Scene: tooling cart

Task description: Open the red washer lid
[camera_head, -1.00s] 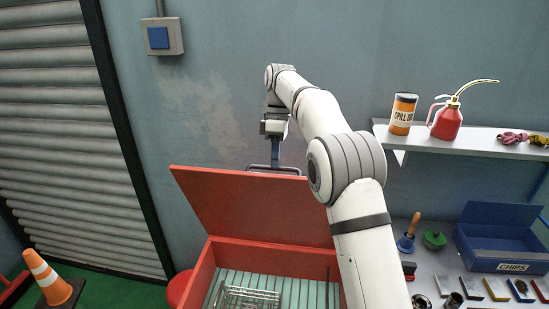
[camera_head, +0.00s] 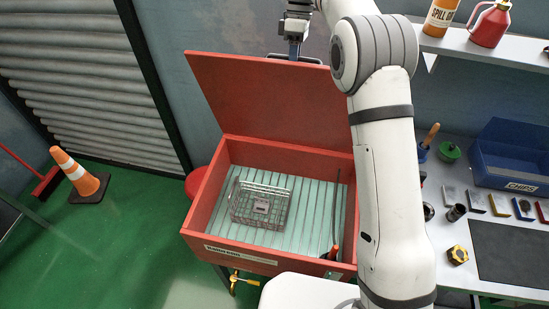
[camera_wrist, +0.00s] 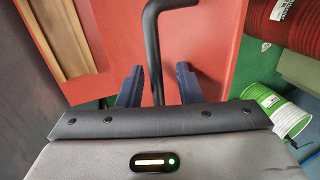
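The red washer (camera_head: 216,205) stands at the centre of the head view, with its red lid (camera_head: 265,100) raised and leaning back from the rear edge. The inside of the basin shows. My gripper (camera_head: 293,50) is at the lid's top edge, by the dark handle (camera_head: 281,57). In the wrist view the dark handle (camera_wrist: 153,50) runs between the two blue fingers of my gripper (camera_wrist: 158,84). Gaps show on both sides of the bar, so the fingers are open around it. The red lid (camera_wrist: 205,40) lies behind.
A wire basket (camera_head: 262,203) sits on the slatted basin floor. My arm crosses the right side. A bench with a blue bin (camera_head: 512,155) and small tools is at right, below a shelf (camera_head: 475,45). A traffic cone (camera_head: 78,175) stands left on green floor.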

